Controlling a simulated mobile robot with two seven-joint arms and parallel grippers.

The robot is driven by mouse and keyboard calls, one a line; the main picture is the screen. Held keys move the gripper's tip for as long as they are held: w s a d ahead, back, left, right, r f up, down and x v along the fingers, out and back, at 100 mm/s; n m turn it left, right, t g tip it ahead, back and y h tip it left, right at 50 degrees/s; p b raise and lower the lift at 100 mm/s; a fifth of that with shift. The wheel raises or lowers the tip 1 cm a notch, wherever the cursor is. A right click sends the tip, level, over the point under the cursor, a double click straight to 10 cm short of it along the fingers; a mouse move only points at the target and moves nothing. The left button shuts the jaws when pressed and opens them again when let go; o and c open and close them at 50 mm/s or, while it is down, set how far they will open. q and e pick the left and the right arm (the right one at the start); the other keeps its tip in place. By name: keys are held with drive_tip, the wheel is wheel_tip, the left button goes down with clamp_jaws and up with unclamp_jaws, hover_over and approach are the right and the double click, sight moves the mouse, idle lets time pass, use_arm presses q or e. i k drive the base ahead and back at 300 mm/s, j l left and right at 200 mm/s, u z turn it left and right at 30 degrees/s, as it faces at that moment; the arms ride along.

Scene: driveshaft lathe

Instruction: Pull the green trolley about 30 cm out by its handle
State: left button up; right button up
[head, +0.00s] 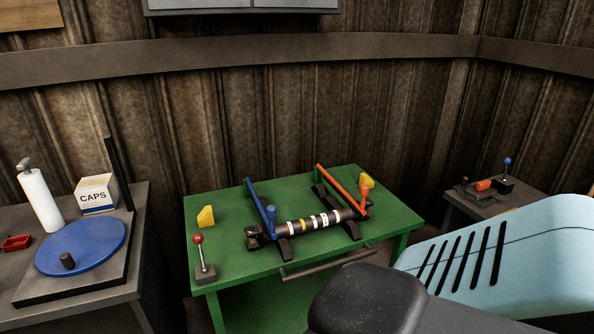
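The green trolley (225,265) stands in the middle of the head view, against the corrugated wall. Its handle (328,264) is a dark straight bar along the near edge, below the tabletop, with nothing gripping it. A dark shaft with white and yellow bands (312,223) lies across two black supports on top. A blue lever (260,202) and an orange lever (340,187) stand at the supports. Neither of my grippers shows in this view. A dark rounded shape covers the trolley's lower right front.
A left bench carries a blue disc (80,246), a white bottle (40,200) and a CAPS box (96,194). A right bench (460,208) holds small parts. A pale blue slotted body (530,255) fills the lower right. A red-knobbed lever (204,272) stands on the trolley.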

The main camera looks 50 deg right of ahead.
sight(272, 288)
drive_tip(key=z, duration=1.7)
